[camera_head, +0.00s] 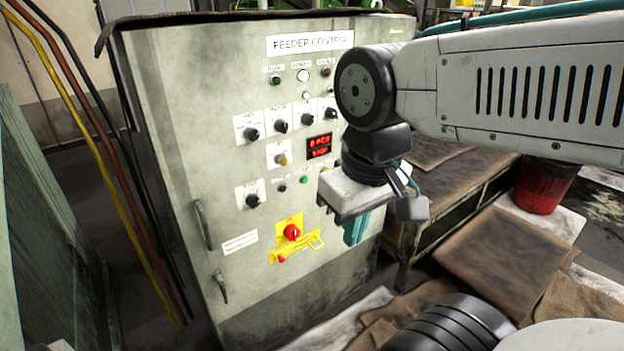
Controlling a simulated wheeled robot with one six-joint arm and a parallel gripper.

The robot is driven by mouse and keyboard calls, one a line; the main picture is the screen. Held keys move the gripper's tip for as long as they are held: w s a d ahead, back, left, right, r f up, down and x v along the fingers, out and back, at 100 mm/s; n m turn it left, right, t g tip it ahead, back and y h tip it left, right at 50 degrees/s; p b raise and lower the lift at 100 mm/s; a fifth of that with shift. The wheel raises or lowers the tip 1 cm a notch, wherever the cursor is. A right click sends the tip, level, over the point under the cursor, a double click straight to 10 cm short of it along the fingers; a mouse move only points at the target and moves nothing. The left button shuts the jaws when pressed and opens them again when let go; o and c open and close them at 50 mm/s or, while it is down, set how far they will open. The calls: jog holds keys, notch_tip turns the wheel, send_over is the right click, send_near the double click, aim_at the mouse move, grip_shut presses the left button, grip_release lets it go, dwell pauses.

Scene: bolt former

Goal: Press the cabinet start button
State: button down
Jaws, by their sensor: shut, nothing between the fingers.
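The grey cabinet (170,150) labelled FEEDER CONTROL stands left of centre, facing me. A small green button (304,180) sits on its front below the red digital display (320,146), with a small black button (282,188) to its left. Their labels are too small to read, so I cannot confirm which is the start button. My gripper (356,230) points down in front of the cabinet's right side, right of and below the green button. Its teal fingers look shut and empty. My gripper and arm hide part of the panel's right side.
A red knob (291,232) on a yellow plate and several black rotary knobs share the panel. Door handles (203,225) stick out at its left. A low table (440,155) and a red bucket (542,186) stand to the right. Cardboard sheets (510,255) lie in front.

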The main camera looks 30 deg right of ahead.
aim_at(305, 180)
jog(key=w+d+f+n+t+h, duration=0.2)
jog(key=w+d+f+n, duration=0.2)
jog(key=w+d+n, duration=0.45)
jog(key=w+d+f+n+t+h, duration=0.15)
jog(key=w+d+f+n, duration=0.3)
jog(key=w, duration=0.75)
jog(key=w+d+f+n+t+y, duration=0.1)
jog(key=w+d+f+n+t, duration=0.1)
jog(key=f+n, duration=0.4)
jog(key=w+d+f+n+t+y, duration=0.2)
jog(key=w+d+f+n, duration=0.2)
jog(key=n, duration=0.5)
jog(key=x, duration=0.3)
jog(key=shift+w+r, duration=0.15)
jog(key=shift+w, duration=0.15)
jog(key=shift+w+a, duration=0.2)
jog(key=shift+w, duration=4.2)
